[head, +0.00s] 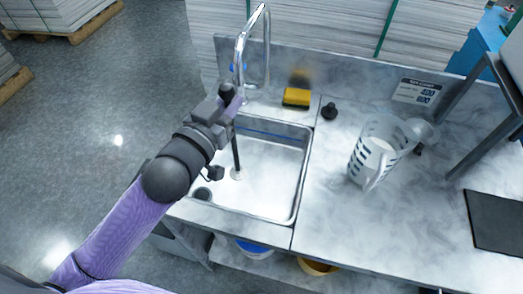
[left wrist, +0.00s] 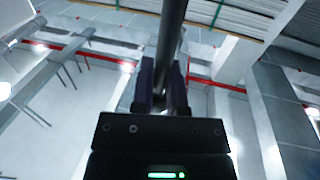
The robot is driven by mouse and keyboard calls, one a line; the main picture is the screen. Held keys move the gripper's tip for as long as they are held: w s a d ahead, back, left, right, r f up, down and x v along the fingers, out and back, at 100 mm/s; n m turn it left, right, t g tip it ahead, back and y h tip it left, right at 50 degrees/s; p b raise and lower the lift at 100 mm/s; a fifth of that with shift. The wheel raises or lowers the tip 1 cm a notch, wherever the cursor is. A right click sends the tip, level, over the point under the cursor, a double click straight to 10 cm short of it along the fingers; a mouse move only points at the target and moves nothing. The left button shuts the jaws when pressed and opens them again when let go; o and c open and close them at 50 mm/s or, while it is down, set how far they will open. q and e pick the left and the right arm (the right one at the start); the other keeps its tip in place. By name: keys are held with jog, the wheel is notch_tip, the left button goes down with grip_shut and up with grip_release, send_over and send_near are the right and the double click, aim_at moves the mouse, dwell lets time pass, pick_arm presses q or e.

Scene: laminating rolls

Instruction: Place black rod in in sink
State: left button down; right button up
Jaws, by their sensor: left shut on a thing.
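The black rod (head: 236,150) stands nearly upright over the left part of the sink (head: 268,172), its lower end at a pale round spot (head: 238,174) inside the basin. I cannot tell whether it touches the bottom. My left gripper (head: 229,100) is above the sink's back left, beside the faucet, and is shut on the rod's upper part. In the left wrist view the dark rod (left wrist: 172,35) runs up between the two fingers of my left gripper (left wrist: 163,78). My right gripper is not in view.
A chrome faucet (head: 266,45) rises behind the sink. A dark mat (head: 498,222) and a metal rack are farther right.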

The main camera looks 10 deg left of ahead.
aim_at(233, 151)
pick_arm(q)
jog(key=f+b, duration=0.1)
jog(key=f, duration=0.3)
jog(key=f+b, duration=0.2)
jog(key=f, duration=0.2)
jog(key=f+b, duration=0.2)
jog(key=f, duration=0.2)
jog(key=shift+s+f, duration=0.25)
jog(key=shift+f, duration=0.05)
jog(key=f+b+x, duration=0.1)
jog(key=b+x, duration=0.1)
jog(key=x, duration=0.6)
jog(key=c, duration=0.6)
grip_release()
jog(key=shift+c, duration=0.2)
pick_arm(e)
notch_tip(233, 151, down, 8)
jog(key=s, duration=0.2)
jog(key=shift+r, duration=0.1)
pick_arm(q)
jog(key=p+v, duration=0.2)
jog(key=v, duration=1)
jog(key=shift+r, duration=0.15)
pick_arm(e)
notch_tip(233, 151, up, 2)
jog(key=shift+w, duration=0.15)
